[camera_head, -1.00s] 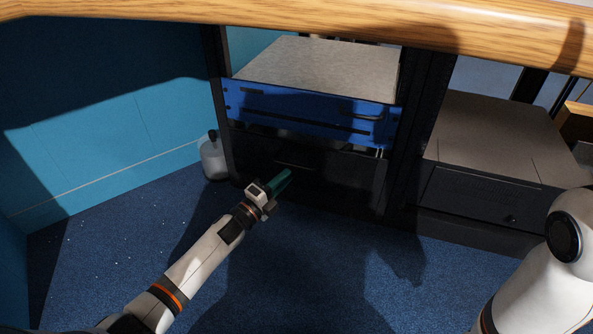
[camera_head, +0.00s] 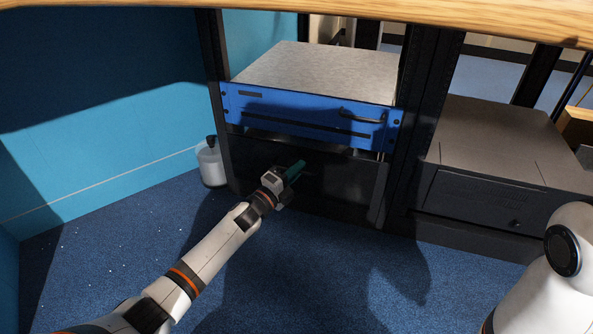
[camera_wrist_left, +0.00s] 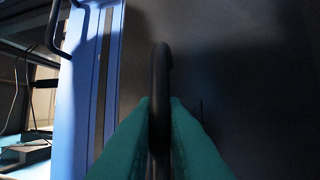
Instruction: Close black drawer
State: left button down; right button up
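The black drawer (camera_head: 340,185) is the dark front panel low in the rack, below the blue-fronted unit. It is in deep shadow, so I cannot tell how far out it stands. My left gripper (camera_head: 293,171) is at the drawer's front, left of its middle. In the left wrist view the black drawer handle (camera_wrist_left: 161,75) runs between the two teal fingers of my left gripper (camera_wrist_left: 160,112). The fingers lie close along both sides of the handle, with no clear gap. The drawer front also fills the right of that view (camera_wrist_left: 255,75). My right gripper is out of view.
The blue-fronted unit (camera_head: 300,116) with a grey top sits directly above. A white bottle (camera_head: 211,163) stands on the floor left of the rack. A dark cabinet (camera_head: 490,195) is at right. A wooden desktop edge (camera_head: 300,10) overhangs. The blue carpet in front is free.

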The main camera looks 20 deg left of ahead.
pick_arm(q)
jog(key=w+b, duration=0.2)
jog(key=w, duration=0.2)
jog(key=shift+f+b, duration=0.1)
jog(key=shift+b, duration=0.2)
jog(key=c, duration=1.8)
grip_release()
jog(key=p+v, duration=0.7)
jog(key=v, duration=0.5)
jog(key=shift+p, duration=0.4)
